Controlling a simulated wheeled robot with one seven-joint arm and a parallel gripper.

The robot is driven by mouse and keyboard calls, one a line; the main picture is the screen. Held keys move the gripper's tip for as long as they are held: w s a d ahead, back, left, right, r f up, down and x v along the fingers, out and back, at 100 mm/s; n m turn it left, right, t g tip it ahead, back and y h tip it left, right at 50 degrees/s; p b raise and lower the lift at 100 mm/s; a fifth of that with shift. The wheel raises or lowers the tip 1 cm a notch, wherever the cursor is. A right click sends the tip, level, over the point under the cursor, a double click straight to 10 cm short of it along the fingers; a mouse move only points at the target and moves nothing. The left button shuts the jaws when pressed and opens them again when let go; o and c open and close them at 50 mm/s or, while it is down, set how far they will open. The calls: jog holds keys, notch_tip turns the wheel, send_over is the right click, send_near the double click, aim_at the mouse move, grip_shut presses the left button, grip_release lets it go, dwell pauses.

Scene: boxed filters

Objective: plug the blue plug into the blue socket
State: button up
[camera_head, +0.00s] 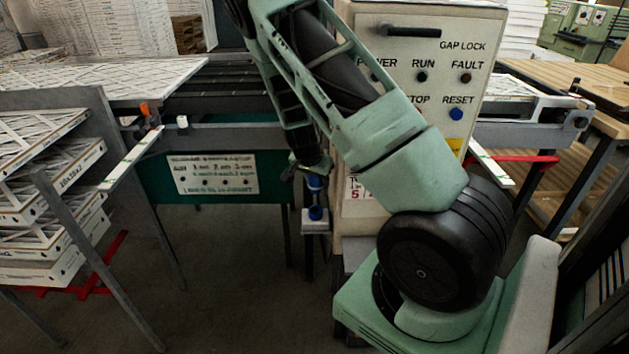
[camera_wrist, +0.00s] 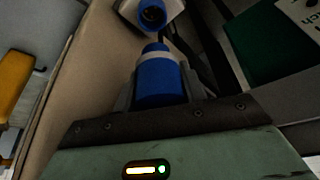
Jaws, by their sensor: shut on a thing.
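The blue plug (camera_wrist: 160,82) is a blue cylinder with a pale ring; in the wrist view it sits between the fingers of my gripper (camera_wrist: 160,92), which is shut on it. In the head view the plug (camera_head: 314,183) shows small below my wrist, with my gripper (camera_head: 312,172) around it, partly hidden. The blue socket (camera_wrist: 152,14) has a blue ring with a dark opening in a pale housing, just beyond the plug's tip. In the head view the socket (camera_head: 316,212) is directly below the plug. The plug appears apart from the socket, with a small gap.
A beige control cabinet (camera_head: 420,100) with labelled buttons stands right beside the socket. A green panel with a white sign (camera_head: 215,174) is to the left. Stacked boxed filters (camera_head: 50,200) stand at the far left. Open floor lies below the socket.

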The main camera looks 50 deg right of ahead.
jog(key=shift+f, duration=0.1)
jog(key=b, duration=0.4)
send_over(318, 209)
jog(key=a, duration=0.1)
jog(key=shift+s+f, duration=0.1)
jog(key=shift+f, duration=2.7)
jog(key=shift+f+b, duration=1.25)
jog(key=shift+f, duration=0.65)
jog(key=o, duration=1.1)
jog(key=shift+a, duration=0.1)
jog(key=p+v, duration=0.2)
jog(key=v, duration=1.5)
jog(key=shift+r, duration=0.25)
